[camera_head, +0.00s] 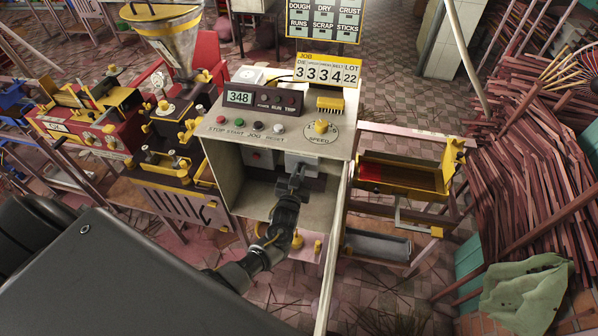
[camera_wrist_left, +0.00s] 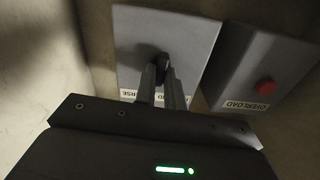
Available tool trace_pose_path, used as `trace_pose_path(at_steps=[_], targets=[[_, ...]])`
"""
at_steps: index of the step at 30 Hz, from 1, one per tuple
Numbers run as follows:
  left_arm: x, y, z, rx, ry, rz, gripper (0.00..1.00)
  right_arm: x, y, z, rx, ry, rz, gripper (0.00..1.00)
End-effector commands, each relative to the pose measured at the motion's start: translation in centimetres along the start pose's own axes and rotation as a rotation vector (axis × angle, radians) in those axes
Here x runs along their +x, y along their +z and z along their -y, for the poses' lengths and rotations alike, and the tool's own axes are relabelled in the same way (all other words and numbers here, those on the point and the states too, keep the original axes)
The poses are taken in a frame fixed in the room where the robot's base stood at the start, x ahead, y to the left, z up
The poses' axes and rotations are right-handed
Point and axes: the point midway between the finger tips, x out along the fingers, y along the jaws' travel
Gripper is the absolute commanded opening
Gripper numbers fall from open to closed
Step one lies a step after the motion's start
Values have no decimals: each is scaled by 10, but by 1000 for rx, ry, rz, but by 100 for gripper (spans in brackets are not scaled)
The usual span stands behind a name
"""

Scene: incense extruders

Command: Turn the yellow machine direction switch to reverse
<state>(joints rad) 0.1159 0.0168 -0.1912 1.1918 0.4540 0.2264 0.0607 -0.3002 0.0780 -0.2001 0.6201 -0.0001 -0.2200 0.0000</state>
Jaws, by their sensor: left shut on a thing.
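The yellow machine's direction switch is a grey box (camera_wrist_left: 185,30) with a dark knob (camera_wrist_left: 152,57), seen in the left wrist view inside the open cabinet (camera_head: 228,180). My left gripper (camera_wrist_left: 163,78) is shut on the dark knob; its two fingers close around it from the front. The label below is partly hidden by the fingers; "RSE" shows at its left end. In the head view my left gripper (camera_head: 297,178) reaches into the cabinet at the box on the right, and hides the knob. My right gripper is not in view.
A grey overload box (camera_wrist_left: 240,75) with a red button (camera_wrist_left: 265,87) sits close beside the switch box. The control panel (camera_head: 245,122) with buttons and a yellow speed knob (camera_head: 321,126) lies above the cabinet opening. Cabinet walls stand close on both sides of my arm.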

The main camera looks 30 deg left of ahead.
Motion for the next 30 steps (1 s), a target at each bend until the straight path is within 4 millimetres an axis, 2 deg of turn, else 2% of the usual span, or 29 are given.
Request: trace_pose_path(at_steps=[15,24,30], targets=[[0,1,-2,464,1,2,0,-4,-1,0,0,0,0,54],[0,2,-3,636,2,3,0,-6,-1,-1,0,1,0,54],[-1,2,-4,691,2,2,0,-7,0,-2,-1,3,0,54]])
